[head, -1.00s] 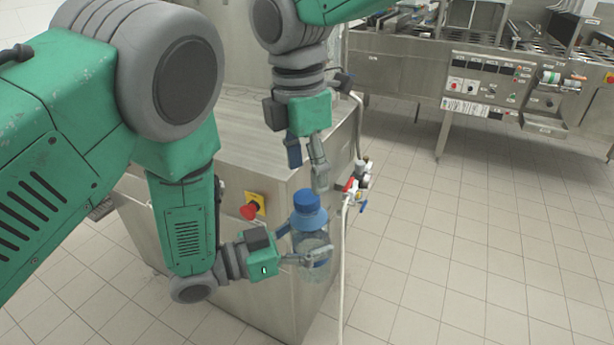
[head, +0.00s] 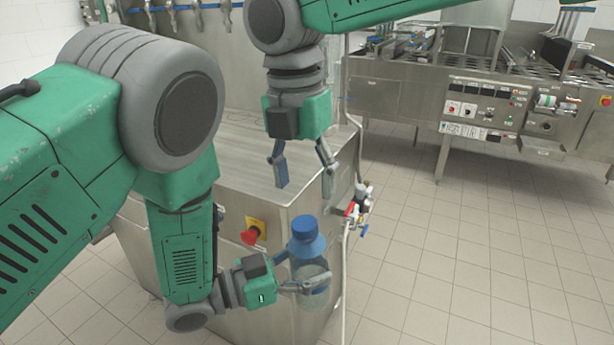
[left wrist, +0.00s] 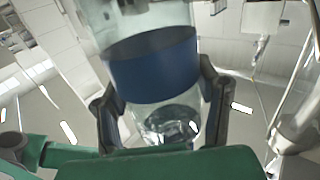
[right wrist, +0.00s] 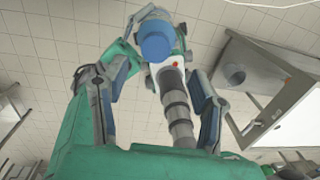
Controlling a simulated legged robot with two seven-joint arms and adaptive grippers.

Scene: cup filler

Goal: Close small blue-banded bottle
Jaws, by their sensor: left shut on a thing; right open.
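The small bottle (head: 306,262) is clear with a blue band and a blue cap (head: 303,227) on its top. My left gripper (head: 303,285) is shut on its body and holds it upright in front of the steel cabinet's corner. In the left wrist view the blue band (left wrist: 152,64) shows between the two fingers (left wrist: 160,112). My right gripper (head: 304,178) is open and empty above the bottle, its fingers apart and pointing down. In the right wrist view the cap (right wrist: 155,42) lies beyond the open fingertips (right wrist: 150,80). I cannot tell how tightly the cap sits.
The steel cabinet (head: 240,178) stands behind the bottle, with a red stop button (head: 250,236) on its front. Valves with red and blue handles (head: 357,210) and a pale hose are just right of the bottle. A long steel machine (head: 480,95) stands at the back. The tiled floor at right is clear.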

